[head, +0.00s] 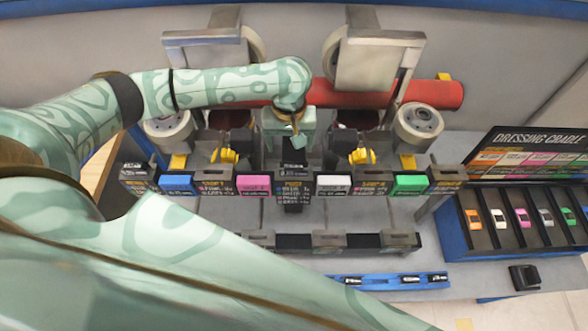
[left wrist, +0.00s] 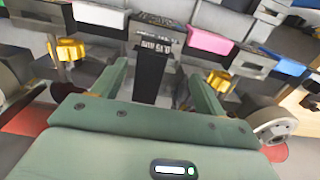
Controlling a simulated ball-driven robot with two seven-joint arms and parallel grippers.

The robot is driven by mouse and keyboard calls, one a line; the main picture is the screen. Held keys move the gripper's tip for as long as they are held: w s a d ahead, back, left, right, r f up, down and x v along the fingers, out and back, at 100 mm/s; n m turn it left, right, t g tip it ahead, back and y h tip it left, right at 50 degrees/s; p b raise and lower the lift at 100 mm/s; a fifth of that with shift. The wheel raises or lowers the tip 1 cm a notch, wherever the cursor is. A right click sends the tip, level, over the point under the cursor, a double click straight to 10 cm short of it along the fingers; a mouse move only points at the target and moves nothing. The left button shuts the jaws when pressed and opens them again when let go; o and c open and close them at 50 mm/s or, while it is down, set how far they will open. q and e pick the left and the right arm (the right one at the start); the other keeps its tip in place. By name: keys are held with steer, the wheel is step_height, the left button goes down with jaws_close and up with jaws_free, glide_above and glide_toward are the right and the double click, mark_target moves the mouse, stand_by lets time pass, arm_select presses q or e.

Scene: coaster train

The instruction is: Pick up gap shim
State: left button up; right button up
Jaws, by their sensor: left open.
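My left gripper (head: 290,150) is open over the middle of the track fixture, seen from the head. In the left wrist view its two fingers (left wrist: 152,72) stand apart on either side of a dark upright piece marked "0.15 mm" (left wrist: 153,50), which looks like the gap shim. I cannot tell whether either finger touches it. In the head view the same dark piece (head: 293,171) shows just below the gripper, partly hidden by it. My right gripper is not in view.
Coloured label blocks, such as a pink one (head: 254,186) and a green one (head: 410,184), line the fixture's front. A red roller (head: 435,95) lies behind. A blue tray (head: 390,281) is in front. A dressing cradle (head: 520,220) with several small cars stands right.

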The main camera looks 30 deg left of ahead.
mark_target(294, 166)
arm_select(q)
steer(key=f, duration=0.3)
steer(key=shift+w, duration=0.25)
steer(key=shift+w+f, duration=0.1)
steer(key=shift+f, duration=0.2)
steer(key=f, duration=0.1)
steer(key=f+b, duration=0.1)
steer(key=f, duration=0.1)
steer(key=s+d+f, duration=0.1)
steer(key=shift+f, duration=0.25)
steer(key=shift+w+f, duration=0.1)
steer(key=shift+f, duration=0.2)
steer(key=c, duration=1.1)
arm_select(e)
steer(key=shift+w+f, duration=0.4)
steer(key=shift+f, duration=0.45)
